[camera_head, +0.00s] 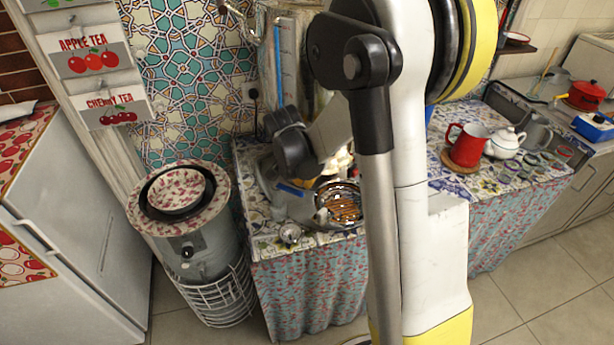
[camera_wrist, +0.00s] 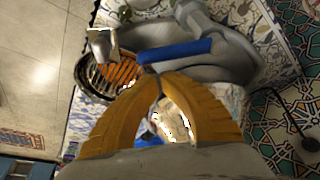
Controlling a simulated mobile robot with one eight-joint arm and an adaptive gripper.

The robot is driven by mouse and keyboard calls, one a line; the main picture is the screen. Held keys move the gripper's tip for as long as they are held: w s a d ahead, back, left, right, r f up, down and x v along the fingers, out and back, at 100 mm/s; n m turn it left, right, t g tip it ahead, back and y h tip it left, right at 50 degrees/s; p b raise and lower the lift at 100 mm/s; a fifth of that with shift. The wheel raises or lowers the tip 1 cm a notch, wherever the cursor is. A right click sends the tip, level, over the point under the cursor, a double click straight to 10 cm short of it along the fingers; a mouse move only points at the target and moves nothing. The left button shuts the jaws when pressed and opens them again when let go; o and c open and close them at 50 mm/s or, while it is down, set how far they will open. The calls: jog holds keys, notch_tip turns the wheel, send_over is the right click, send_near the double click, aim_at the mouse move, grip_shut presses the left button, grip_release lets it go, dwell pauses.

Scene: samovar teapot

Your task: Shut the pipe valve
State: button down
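A blue lever-like bar (camera_wrist: 175,50), seemingly the valve handle, lies across a grey curved pipe-like body (camera_wrist: 238,62) in the wrist view. The bar also shows in the head view (camera_head: 291,189) on the tiled counter, left of my arm. My gripper (camera_wrist: 158,77) has two yellow fingers whose tips come together just below the bar's left half in the picture. I see nothing held between the tips. I cannot tell whether they touch the bar.
A round heater with glowing orange bars (camera_head: 343,205) stands close to the pipe. A red jug (camera_head: 467,146) and white teapot (camera_head: 504,142) stand on the right counter. Open floor lies in front.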

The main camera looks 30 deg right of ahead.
jog(key=shift+s+a, duration=0.25)
jog(key=shift+a, duration=0.25)
